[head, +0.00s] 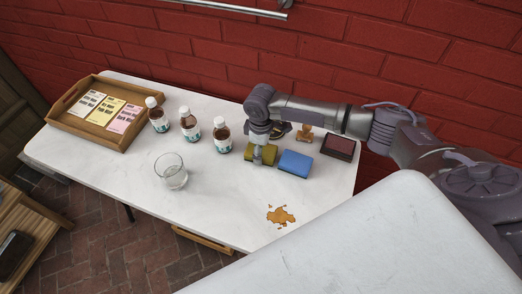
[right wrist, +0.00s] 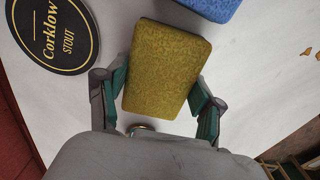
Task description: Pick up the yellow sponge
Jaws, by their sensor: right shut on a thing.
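The yellow sponge (head: 268,154) is on the white table in the head view, left of a blue sponge (head: 295,163). My right gripper (head: 259,152) reaches down onto it from above and hides part of it. In the right wrist view the yellow sponge (right wrist: 167,68) sits between the two fingers of the right gripper (right wrist: 162,100), which press on its two sides. I cannot tell whether it is lifted off the table. The left gripper is in neither view.
Several brown bottles (head: 190,124) and a glass (head: 172,172) stand to the left. A wooden tray with cards (head: 72,126) is at the far left. A dark red box (head: 339,147) and a small wooden stamp (head: 305,133) are at the back right. An orange spill (head: 281,215) lies in front.

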